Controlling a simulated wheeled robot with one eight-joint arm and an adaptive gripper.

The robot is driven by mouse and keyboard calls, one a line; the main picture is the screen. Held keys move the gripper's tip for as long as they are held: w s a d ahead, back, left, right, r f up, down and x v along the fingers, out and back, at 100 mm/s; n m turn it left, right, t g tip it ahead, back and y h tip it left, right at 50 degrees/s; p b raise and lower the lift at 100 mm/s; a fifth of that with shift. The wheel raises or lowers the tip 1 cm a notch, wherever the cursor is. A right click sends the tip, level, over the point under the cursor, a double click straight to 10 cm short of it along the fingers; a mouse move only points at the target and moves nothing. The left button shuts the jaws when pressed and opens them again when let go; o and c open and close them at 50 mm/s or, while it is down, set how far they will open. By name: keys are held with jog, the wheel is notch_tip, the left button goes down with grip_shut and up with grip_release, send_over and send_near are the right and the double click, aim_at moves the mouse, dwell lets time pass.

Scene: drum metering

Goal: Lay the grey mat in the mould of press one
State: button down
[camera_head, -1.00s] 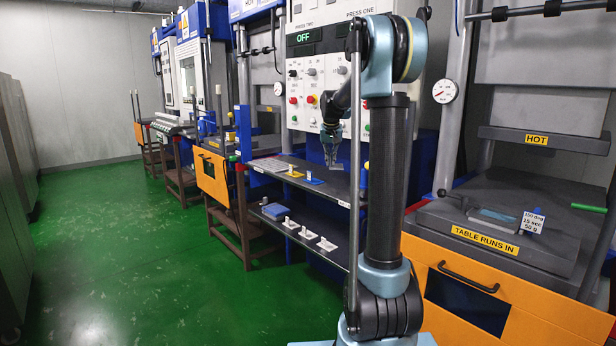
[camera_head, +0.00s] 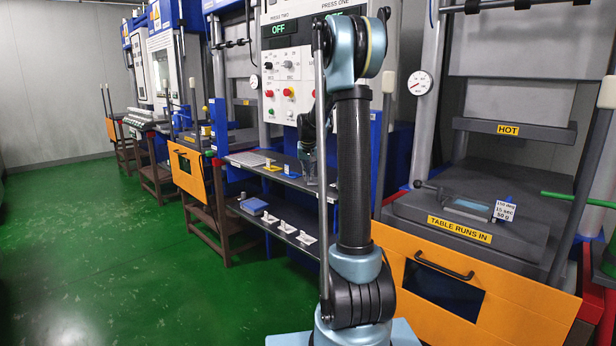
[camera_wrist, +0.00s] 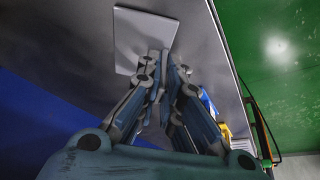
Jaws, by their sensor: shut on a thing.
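My gripper (camera_wrist: 167,58) is shut on the light grey mat (camera_wrist: 136,36), gripping it near its edge in the wrist view. In the head view my gripper (camera_head: 308,170) is over the right end of the upper shelf, mostly hidden behind my arm, and the mat cannot be made out there. Press one stands at the right with its mould (camera_head: 474,204) on the table under the plate marked HOT (camera_head: 508,130). The mould looks flat and grey-blue, with a handle at its left. My gripper is well to the left of it.
The upper shelf (camera_head: 262,175) bears yellow and blue markers and a pale ribbed piece. The lower shelf has a blue block (camera_head: 253,206) and several white pieces. A printed card (camera_head: 504,211) stands by the mould. A green bar (camera_head: 580,199) juts in at right. The green floor (camera_head: 110,240) is clear at left.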

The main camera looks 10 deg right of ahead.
jog(key=c, duration=1.8)
grip_release()
